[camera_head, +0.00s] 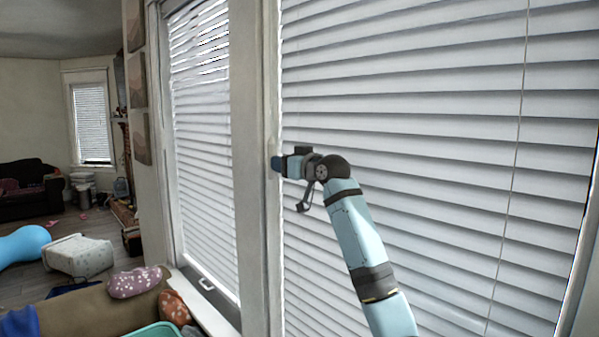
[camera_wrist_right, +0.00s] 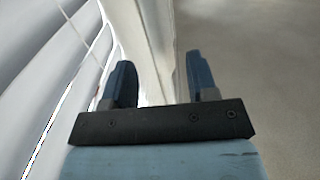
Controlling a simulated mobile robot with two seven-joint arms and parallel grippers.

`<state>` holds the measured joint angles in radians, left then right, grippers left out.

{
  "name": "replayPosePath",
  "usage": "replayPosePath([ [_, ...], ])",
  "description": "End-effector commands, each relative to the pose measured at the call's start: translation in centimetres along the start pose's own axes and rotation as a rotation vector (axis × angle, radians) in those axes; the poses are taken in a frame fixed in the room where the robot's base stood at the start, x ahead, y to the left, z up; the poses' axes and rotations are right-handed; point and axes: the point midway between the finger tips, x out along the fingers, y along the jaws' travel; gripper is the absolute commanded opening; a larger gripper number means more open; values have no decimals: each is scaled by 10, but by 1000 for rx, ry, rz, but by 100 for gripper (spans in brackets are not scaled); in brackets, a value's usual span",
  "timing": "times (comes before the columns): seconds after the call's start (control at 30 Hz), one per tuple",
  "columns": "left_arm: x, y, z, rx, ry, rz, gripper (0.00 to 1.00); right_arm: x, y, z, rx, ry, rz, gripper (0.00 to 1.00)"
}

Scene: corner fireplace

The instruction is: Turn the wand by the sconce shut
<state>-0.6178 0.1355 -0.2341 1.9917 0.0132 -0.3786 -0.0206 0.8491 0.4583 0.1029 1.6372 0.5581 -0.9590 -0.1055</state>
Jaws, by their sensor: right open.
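My right gripper (camera_head: 277,163) is at the window post (camera_head: 256,200) between two blinds, at the left edge of the large blind (camera_head: 400,120). In the right wrist view the gripper (camera_wrist_right: 160,68) is open, one finger each side of a pale upright strip (camera_wrist_right: 155,45) that looks like the post; I cannot tell if it touches. A thin pale line (camera_wrist_right: 76,32) runs beside the slats left of the fingers; I cannot tell if it is the wand or a cord. No wand shows clearly in the head view. No sconce is in view. My left gripper is not in view.
A second blind (camera_head: 203,150) covers the narrower window at left, its upper slats uneven. A thin cord (camera_head: 514,170) hangs down the large blind. A sofa with cushions (camera_head: 135,282) stands below the left window. A white basket (camera_head: 78,257) lies on the floor.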

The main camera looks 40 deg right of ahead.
Motion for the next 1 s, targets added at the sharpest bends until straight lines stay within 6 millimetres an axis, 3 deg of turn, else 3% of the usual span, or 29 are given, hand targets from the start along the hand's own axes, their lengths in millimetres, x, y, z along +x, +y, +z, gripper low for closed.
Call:
replayPosePath([
  [0.1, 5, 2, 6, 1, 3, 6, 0, -26, 1, 2, -3, 2, 2, 53],
  [0.33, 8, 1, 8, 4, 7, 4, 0, -55, 0, 1, -1, 1, 0, 53],
  [1.0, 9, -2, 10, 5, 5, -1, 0, -59, -1, 2, 0, -2, -1, 53],
])
